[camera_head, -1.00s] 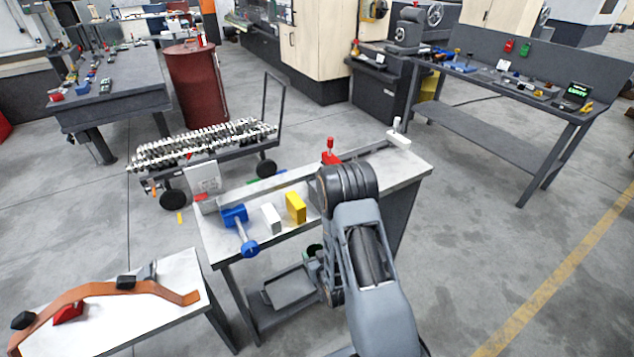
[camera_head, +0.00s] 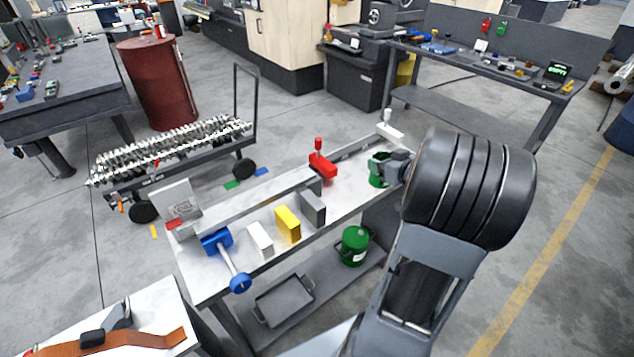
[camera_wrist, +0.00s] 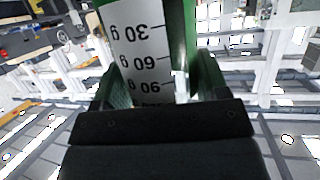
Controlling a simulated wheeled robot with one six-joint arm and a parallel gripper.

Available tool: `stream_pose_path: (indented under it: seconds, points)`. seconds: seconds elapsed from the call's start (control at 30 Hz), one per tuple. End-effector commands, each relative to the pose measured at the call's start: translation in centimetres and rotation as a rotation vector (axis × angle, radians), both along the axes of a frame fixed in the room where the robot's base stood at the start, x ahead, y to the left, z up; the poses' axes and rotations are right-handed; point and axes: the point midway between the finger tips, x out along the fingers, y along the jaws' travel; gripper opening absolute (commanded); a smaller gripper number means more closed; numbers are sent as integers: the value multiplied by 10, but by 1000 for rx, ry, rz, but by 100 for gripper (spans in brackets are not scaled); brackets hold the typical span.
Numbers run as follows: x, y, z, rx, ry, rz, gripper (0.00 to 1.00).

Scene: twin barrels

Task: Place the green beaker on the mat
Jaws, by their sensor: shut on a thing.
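The green beaker (camera_head: 376,172) is above or on the right part of the white-topped workbench (camera_head: 345,205); I cannot tell if it touches the top. My gripper (camera_head: 392,168) is shut on it from the right. In the wrist view the beaker's white scale label (camera_wrist: 140,45) reads upside down, between the fingers of my gripper (camera_wrist: 155,92). The beaker's far side is hidden. I cannot make out a mat in either view.
On the bench are a red clamp (camera_head: 322,166), a grey block (camera_head: 313,207), a yellow block (camera_head: 288,224), a white block (camera_head: 260,239) and a blue tool (camera_head: 222,247). A green bucket (camera_head: 354,246) and a dark tray (camera_head: 284,300) are on the lower shelf.

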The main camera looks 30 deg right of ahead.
Motion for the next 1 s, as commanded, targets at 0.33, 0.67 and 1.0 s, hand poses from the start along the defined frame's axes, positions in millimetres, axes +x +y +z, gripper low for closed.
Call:
stream_pose_path:
  seconds: [0.33,0.67,1.0]
  points:
    - [63,33,-34,2,2,-4,43]
    - [100,52,-79,2,2,-10,43]
    - [116,61,-100,2,2,-9,43]
